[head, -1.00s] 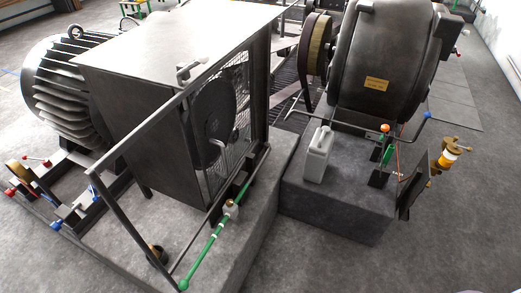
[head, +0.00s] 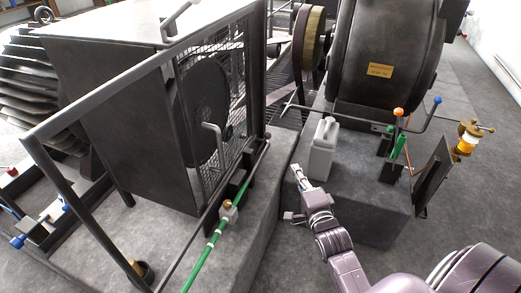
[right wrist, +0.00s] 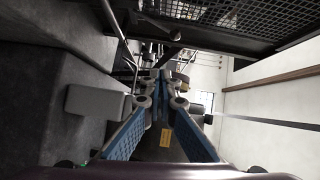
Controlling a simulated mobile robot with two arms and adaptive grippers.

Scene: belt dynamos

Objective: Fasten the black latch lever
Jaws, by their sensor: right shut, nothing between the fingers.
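The mesh guard (head: 238,100) stands on the side of the dark machine housing, left of my right gripper. A small dark block (head: 238,183) sits at the guard's lower edge, by the green rod; I cannot tell whether it is the black latch lever. In the right wrist view a dark bar with a rounded end (right wrist: 174,37) hangs below the mesh (right wrist: 240,14); it may be the lever. My right gripper (head: 297,170) is shut and empty, apart from the guard. Its closed fingertips (right wrist: 165,76) show in the right wrist view. My left gripper is not in view.
A green rod (head: 213,238) runs along the guard's foot. A slanted dark panel (head: 433,175) and a yellow lamp (head: 465,143) stand at the right. The front floor is free.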

